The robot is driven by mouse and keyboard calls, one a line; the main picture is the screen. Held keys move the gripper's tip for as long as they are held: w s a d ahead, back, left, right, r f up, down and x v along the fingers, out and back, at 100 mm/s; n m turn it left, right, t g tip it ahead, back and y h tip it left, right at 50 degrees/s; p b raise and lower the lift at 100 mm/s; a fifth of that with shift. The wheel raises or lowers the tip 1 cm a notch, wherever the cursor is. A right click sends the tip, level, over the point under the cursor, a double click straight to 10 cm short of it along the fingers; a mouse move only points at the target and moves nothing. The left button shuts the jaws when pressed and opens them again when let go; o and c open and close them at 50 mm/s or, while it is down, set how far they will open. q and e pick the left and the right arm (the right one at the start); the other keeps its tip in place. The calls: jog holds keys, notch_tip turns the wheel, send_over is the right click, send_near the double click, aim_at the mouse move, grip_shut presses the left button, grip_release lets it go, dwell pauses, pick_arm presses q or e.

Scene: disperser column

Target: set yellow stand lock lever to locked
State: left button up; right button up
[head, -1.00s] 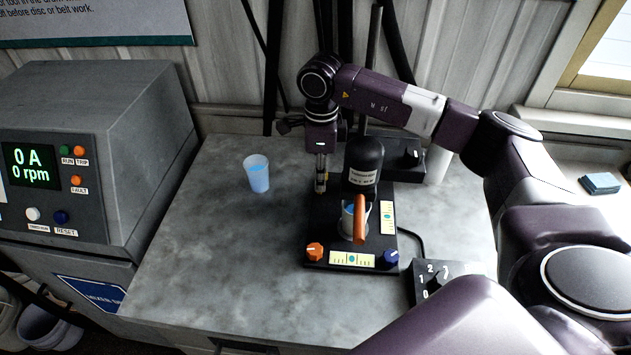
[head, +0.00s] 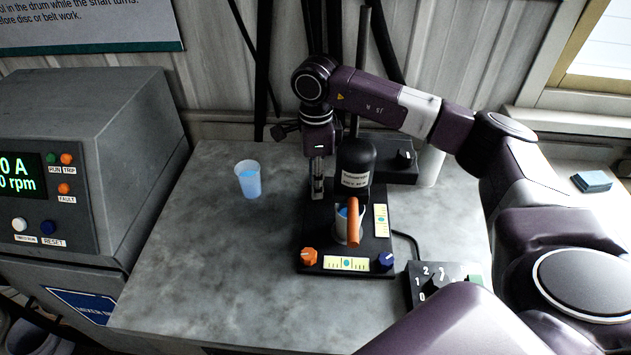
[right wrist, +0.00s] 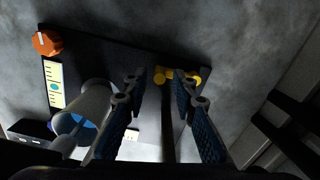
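The yellow lever (right wrist: 178,76) shows in the right wrist view on the dark stand base, near my fingertips and partly behind the finger at the right of the picture. In the head view I cannot make it out. My right gripper (head: 318,190) points down beside the black motor head (head: 355,160), over the back left of the stand base (head: 325,238). In the right wrist view the right gripper (right wrist: 160,78) is open, its fingers apart and a dark post between them. I cannot tell whether a finger touches the lever. My left gripper is not in view.
A cup with an orange handle (head: 353,228) stands on the base under the motor head. An orange knob (head: 308,257) and blue knob (head: 386,261) sit at its front. A blue-filled cup (head: 248,180) stands left. A control box (head: 420,280) sits right. The front left worktop (head: 200,290) is clear.

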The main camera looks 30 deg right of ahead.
notch_tip(320, 180, up, 12)
dwell(0.7)
dwell(0.5)
